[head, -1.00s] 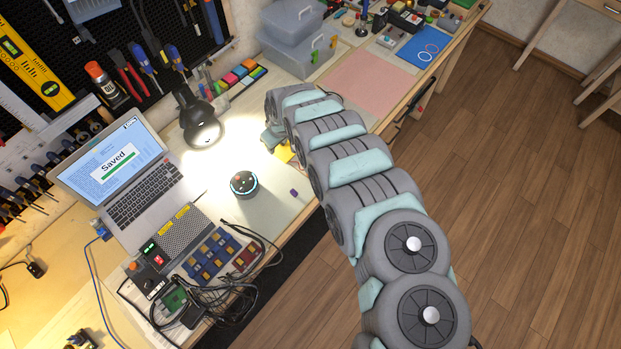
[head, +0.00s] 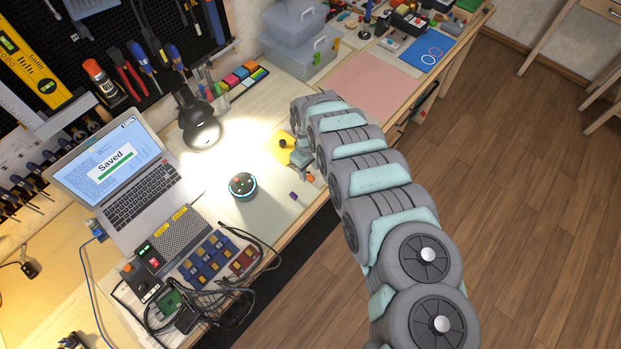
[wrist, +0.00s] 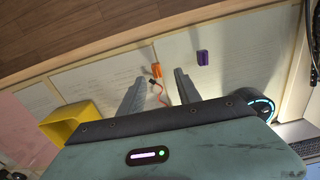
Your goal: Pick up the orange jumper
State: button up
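The orange jumper (wrist: 157,71) lies on the pale work surface in the wrist view, just beyond and between my fingertips. A thin orange-red wire with a dark end lies close behind it, between the fingers. In the head view the orange jumper (head: 309,177) is a tiny spot beside my gripper. My gripper (wrist: 157,82) is open, its two fingers apart with nothing held between them. Whether the fingertips are level with the jumper cannot be told. A purple jumper (wrist: 202,58) lies to the right of the orange one; it also shows in the head view (head: 293,196).
A yellow open container (wrist: 72,124) stands left of my gripper in the wrist view. A round black device with a lit ring (head: 243,186) stands nearby, with a lamp (head: 202,130) and laptop (head: 122,177) beyond. The bench's front edge is close to the jumpers.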

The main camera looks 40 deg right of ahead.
aim_at(310, 176)
jog(key=shift+d+f+b, duration=0.2)
jog(key=shift+f+b, duration=0.55)
jog(key=shift+f, duration=1.85)
jog(key=shift+d+r, duration=0.1)
grip_shut()
